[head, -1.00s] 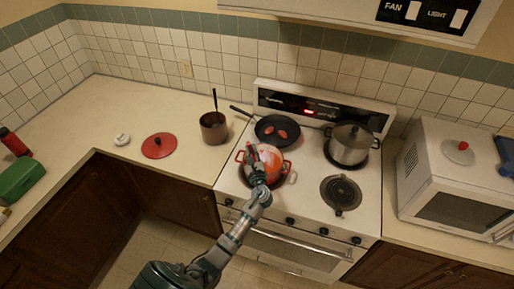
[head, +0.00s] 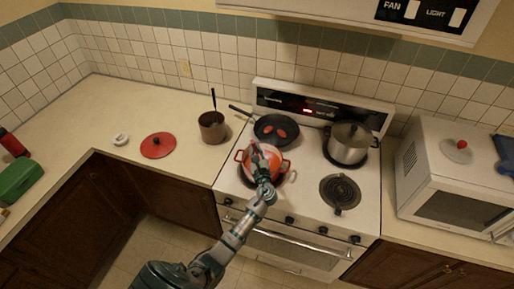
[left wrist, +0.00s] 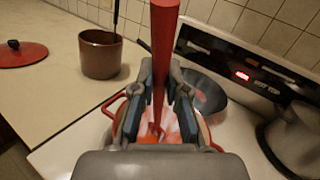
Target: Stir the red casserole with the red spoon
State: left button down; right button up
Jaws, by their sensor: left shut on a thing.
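The red casserole (head: 281,162) is an open pot with red handles on the front left burner of the stove, with orange-red contents inside. My left gripper (head: 256,150) is above the casserole in the head view. In the left wrist view, my left gripper (left wrist: 158,95) is shut on the red spoon (left wrist: 163,40), which stands upright between its fingers. The spoon's lower end reaches down into the casserole (left wrist: 204,132); its tip is hard to make out. The gripper hides much of the pot. My right gripper is not in view.
A black pan (head: 277,130) with red pieces sits behind the casserole. A steel pot (head: 349,146) stands at back right, with a bare burner (head: 340,190) in front. A brown pot (head: 213,130) with a dark utensil and a red lid (head: 157,146) are on the left counter.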

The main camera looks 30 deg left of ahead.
aim_at(254, 144)
pick_arm(q)
jog(key=shift+s+d+r, duration=0.15)
jog(key=shift+s+r, duration=0.2)
jog(key=shift+r, duration=0.55)
jog(key=shift+s+d+r, duration=0.1)
jog(key=shift+s+r, duration=0.2)
jog(key=shift+r, duration=0.55)
jog(key=shift+s+d+r, duration=0.15)
jog(key=shift+s+r, duration=0.2)
jog(key=shift+r, duration=0.55)
jog(key=r, duration=0.2)
jog(key=s, duration=0.1)
jog(key=shift+d+r, duration=0.35)
jog(key=shift+r, duration=0.05)
jog(key=shift+a, duration=0.1)
jog(key=shift+r, duration=2.5)
jog(key=shift+s+f, duration=0.1)
jog(key=shift+f, duration=0.05)
